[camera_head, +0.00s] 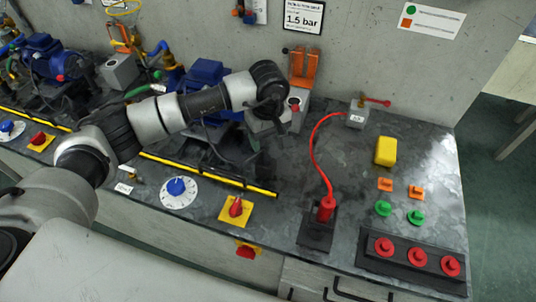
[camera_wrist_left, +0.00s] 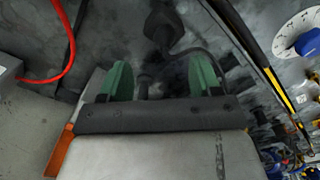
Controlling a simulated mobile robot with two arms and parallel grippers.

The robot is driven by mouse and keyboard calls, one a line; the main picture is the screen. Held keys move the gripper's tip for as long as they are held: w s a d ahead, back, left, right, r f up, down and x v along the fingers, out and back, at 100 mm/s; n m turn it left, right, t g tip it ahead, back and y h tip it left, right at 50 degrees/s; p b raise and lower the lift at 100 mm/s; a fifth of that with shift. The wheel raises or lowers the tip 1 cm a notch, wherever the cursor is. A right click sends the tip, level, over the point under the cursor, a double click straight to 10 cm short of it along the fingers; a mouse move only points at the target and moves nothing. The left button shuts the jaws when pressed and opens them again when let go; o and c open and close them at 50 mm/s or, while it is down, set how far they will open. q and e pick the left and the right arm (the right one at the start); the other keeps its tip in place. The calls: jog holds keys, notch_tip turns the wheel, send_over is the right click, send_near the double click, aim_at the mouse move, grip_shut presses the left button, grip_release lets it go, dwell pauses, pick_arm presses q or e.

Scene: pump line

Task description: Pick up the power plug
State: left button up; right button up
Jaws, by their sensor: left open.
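My left gripper (camera_wrist_left: 161,78) is open, with its two green fingers spread apart in the left wrist view. A black plug (camera_wrist_left: 165,27) with a black cable lies on the dark bench top beyond the fingertips, roughly in line with the gap. A small dark part shows between the fingers, and I cannot tell whether it belongs to the plug. In the head view my left arm reaches across the bench to the back, and its wrist hides most of the fingers. The plug is hard to make out there against the dark bench. My right gripper is not in view.
A red cable runs from a grey box (camera_head: 357,115) to a red connector (camera_head: 326,208). A yellow block (camera_head: 386,151), green and orange pieces and red buttons (camera_head: 416,257) stand to the right. Blue pumps (camera_head: 43,55) stand at left. A yellow-black strip (camera_head: 207,174) crosses the bench.

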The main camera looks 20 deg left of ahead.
aim_at(265, 153)
pick_arm(q)
jog(key=shift+f, duration=1.15)
jog(key=f+p, duration=0.1)
jog(key=f, duration=0.2)
jog(key=shift+s+a+f+p, duration=0.15)
jog(key=shift+a+f+p, duration=0.15)
jog(key=shift+a+p, duration=0.1)
jog(key=shift+f, duration=0.55)
jog(key=shift+d, duration=0.1)
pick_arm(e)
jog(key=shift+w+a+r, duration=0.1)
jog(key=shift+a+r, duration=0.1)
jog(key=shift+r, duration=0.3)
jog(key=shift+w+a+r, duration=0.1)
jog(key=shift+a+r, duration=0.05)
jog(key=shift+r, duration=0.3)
pick_arm(q)
jog(key=shift+c, duration=0.9)
jog(key=c, duration=0.9)
jog(key=shift+o, duration=0.2)
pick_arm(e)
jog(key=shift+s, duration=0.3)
